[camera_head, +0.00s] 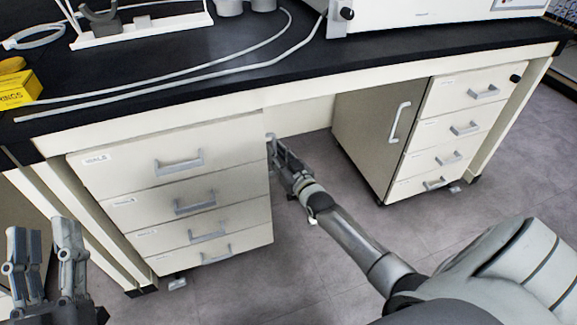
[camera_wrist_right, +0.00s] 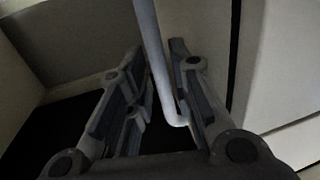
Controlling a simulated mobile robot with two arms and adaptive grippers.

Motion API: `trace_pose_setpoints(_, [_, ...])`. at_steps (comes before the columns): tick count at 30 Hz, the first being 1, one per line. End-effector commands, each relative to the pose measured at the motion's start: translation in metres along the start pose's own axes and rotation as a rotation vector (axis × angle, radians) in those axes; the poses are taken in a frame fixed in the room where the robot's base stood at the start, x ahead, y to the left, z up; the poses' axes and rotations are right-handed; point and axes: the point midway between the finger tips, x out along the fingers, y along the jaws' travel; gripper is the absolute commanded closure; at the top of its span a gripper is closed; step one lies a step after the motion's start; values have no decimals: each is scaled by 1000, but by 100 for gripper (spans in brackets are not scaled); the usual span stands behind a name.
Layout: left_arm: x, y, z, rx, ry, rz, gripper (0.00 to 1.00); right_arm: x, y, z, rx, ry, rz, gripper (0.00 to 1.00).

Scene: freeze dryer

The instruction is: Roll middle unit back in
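A cream drawer unit (camera_head: 172,192) with several grey-handled drawers stands under the bench in the left half of the head view. A second unit (camera_head: 462,128), with drawers and a handled brownish side panel, stands to the right. I cannot tell for sure which is the middle unit. My right gripper (camera_head: 274,145) is at the right edge of the left unit. In the right wrist view its fingers (camera_wrist_right: 160,75) are apart, with a pale grey handle bar (camera_wrist_right: 158,62) between them, close to the right finger. My left gripper (camera_head: 45,232) is open and empty at lower left.
The black bench top (camera_head: 230,62) overhangs both units. A knee space with grey floor (camera_head: 318,165) lies between them. Cables, a yellow box (camera_head: 18,90) and a white device (camera_head: 425,12) are on the bench. Floor in front is partly covered by my right arm.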

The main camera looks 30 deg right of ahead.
Motion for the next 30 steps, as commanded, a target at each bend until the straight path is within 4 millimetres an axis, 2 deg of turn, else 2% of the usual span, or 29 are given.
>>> trace_pose_setpoints(9, [0, 0, 0, 0, 0, 0, 60, -62, 0, 1, 0, -1, 0, 79])
trace_pose_setpoints(15, [0, 0, 0, 0, 0, 0, 60, -89, 0, 0, 0, 1, 0, 79])
trace_pose_setpoints(21, [0, 0, 0, 0, 0, 1, 60, -98, 1, -1, -1, 3, 1, 79])
trace_pose_setpoints(30, [0, 0, 0, 0, 0, 1, 60, -99, 0, -1, 0, 2, 1, 79])
